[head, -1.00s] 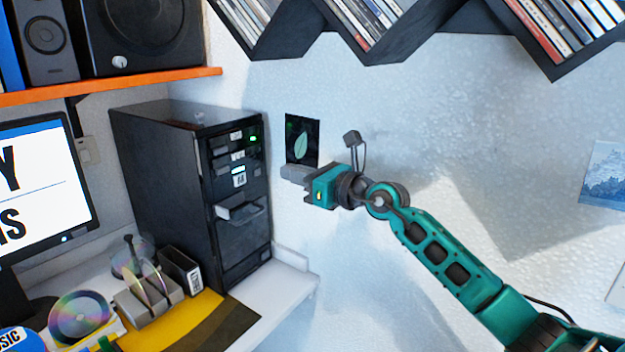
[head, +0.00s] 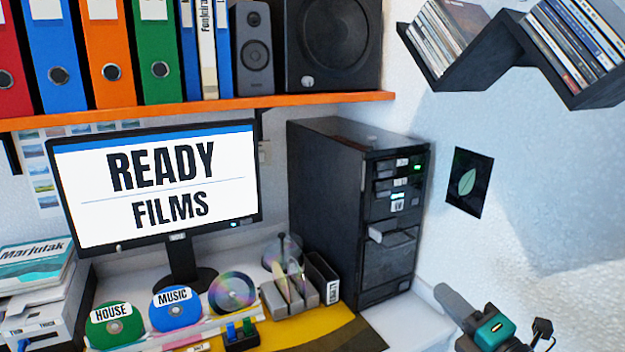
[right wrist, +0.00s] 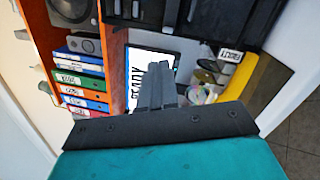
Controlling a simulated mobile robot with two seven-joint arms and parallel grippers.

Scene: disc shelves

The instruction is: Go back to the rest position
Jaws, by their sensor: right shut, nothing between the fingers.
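My right gripper (head: 455,302) is at the lower right of the head view, in front of the white wall and right of the black computer tower (head: 335,195). Its grey fingers are closed together with nothing between them. The closed fingers also show in the middle of the right wrist view (right wrist: 160,85), pointing toward the desk area. The gripper is apart from the tower and its open disc tray (head: 392,240). My left gripper is in neither view.
A monitor (head: 155,185) reading "READY FILMS" stands on the desk. An orange shelf (head: 200,109) holds binders and speakers. A dark zigzag shelf (head: 480,55) hangs at upper right.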

